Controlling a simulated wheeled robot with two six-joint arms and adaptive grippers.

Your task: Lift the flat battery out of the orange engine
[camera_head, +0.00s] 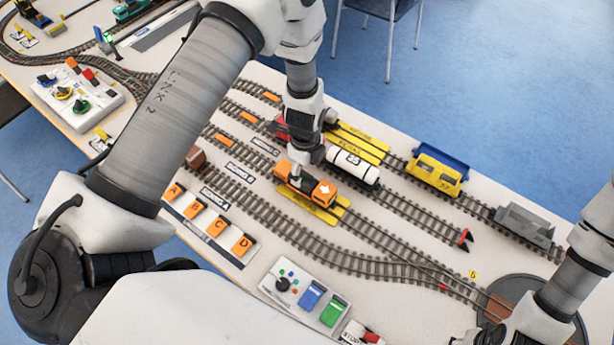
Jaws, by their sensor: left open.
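The orange engine (324,195) stands on a track in the middle of the table, over a yellow plate (322,214). It has a white arrow on its right-hand end. My left gripper (302,176) points down at the engine's middle, its fingers small and dark against the dark part there. It is open. The battery cannot be told apart from the gripper and the dark middle of the engine. I cannot tell whether the fingers touch anything. My right arm comes in at the lower right, and its fingers are out of view.
A white tank wagon (352,166) stands close behind the engine on the neighbouring track. A yellow wagon (434,175) and a grey wagon (524,225) stand farther right. A control panel (305,292) and orange lettered switches (219,226) lie in front.

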